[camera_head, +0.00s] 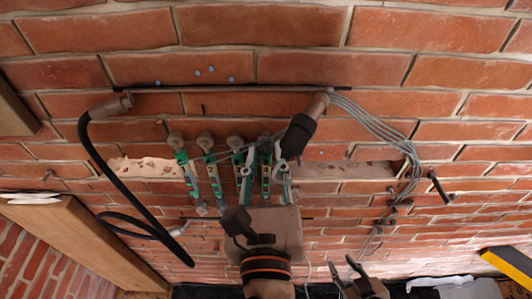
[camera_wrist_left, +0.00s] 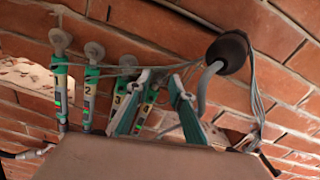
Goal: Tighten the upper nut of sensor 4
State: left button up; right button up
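Several green-and-grey sensors hang in a row on the brick wall. Sensor 4 (camera_head: 266,176) is between the two fingers of my left gripper (camera_head: 265,158); its label 4 shows in the left wrist view (camera_wrist_left: 148,97). Its rounded upper nut (camera_head: 265,140) is near the fingertips. In the left wrist view the fingers (camera_wrist_left: 157,80) stand apart, one on each side of sensor 4, and partly hide sensor 3 (camera_wrist_left: 118,98). I cannot tell whether they touch the nut. My right gripper (camera_head: 344,264) is low, right of centre, apart from the sensors, with its fingers parted.
A dark cable end (camera_head: 300,133) with a bundle of grey cables (camera_head: 385,130) hangs close right of my left fingers. A thick black hose (camera_head: 115,180) loops at the left. A black bar (camera_head: 225,90) crosses above. A wooden beam (camera_head: 85,240) stands lower left.

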pick_arm(q)
grip_shut()
jog(key=m, duration=0.4)
jog(key=shift+m, duration=1.4)
jog(key=o, duration=0.6)
grip_release()
